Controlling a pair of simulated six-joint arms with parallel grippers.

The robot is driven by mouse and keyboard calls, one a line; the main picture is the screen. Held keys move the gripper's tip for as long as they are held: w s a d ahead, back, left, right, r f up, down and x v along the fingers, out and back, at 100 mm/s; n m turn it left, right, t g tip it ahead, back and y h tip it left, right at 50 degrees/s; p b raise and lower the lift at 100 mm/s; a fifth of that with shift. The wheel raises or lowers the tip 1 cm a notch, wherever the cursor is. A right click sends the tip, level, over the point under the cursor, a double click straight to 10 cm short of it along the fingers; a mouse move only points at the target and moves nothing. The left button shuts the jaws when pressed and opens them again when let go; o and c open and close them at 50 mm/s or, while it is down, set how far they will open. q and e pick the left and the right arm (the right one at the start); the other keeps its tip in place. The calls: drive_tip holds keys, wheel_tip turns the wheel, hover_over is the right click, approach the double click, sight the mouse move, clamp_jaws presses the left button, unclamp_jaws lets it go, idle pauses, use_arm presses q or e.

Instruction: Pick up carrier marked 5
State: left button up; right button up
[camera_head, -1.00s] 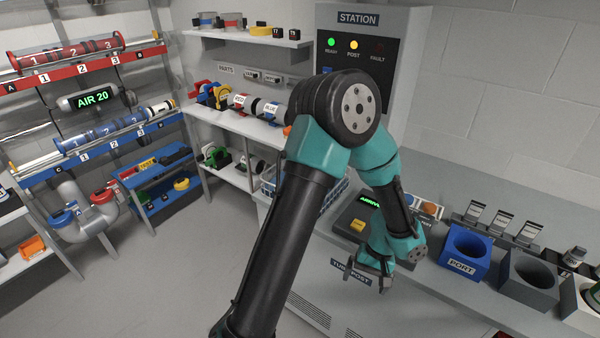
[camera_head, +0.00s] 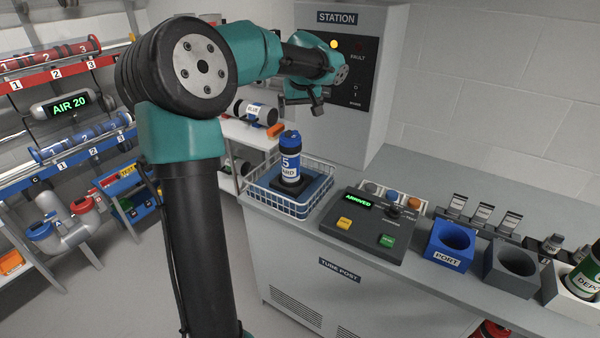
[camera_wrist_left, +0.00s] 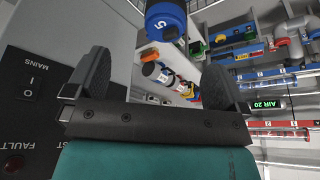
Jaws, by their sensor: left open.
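The carrier marked 5 (camera_head: 290,161) is a blue-capped cylinder with a white and dark lower label. It stands upright on a dark base inside a white wire basket (camera_head: 290,190) on the counter. In the left wrist view its blue end (camera_wrist_left: 166,22) shows at the top, beyond the fingers. My left gripper (camera_head: 302,99) is in front of the station panel, above the carrier and apart from it. In the left wrist view the gripper (camera_wrist_left: 155,85) is open with nothing between its fingers. My right gripper is not in view.
A control box (camera_head: 365,224) with a green display stands right of the basket. A blue port holder (camera_head: 450,246) and a grey holder (camera_head: 511,267) follow to the right. The station cabinet (camera_head: 356,80) rises behind. Shelves with other carriers (camera_head: 255,111) stand at left.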

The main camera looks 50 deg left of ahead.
sight(291, 132)
use_arm(q)
drive_tip(key=shift+s+a+r, duration=0.3)
drive_tip(key=shift+a+r, duration=0.2)
drive_tip(key=shift+r, duration=0.15)
drive_tip(key=shift+s+a+r, duration=0.25)
drive_tip(key=shift+a+r, duration=0.2)
drive_tip(key=shift+r, duration=0.15)
drive_tip(key=x, duration=1.1)
drive_tip(key=shift+w+a+f, duration=0.2)
drive_tip(key=shift+a, duration=0.05)
drive_tip(key=shift+w+a+f, duration=0.1)
drive_tip(key=shift+f, duration=0.25)
drive_tip(key=shift+w+x, duration=0.15)
drive_tip(key=shift+x, duration=1.15)
drive_tip(key=shift+w+x, duration=0.1)
drive_tip(key=shift+x, duration=1.2)
drive_tip(key=shift+a+r, duration=0.1)
drive_tip(key=shift+a, duration=0.05)
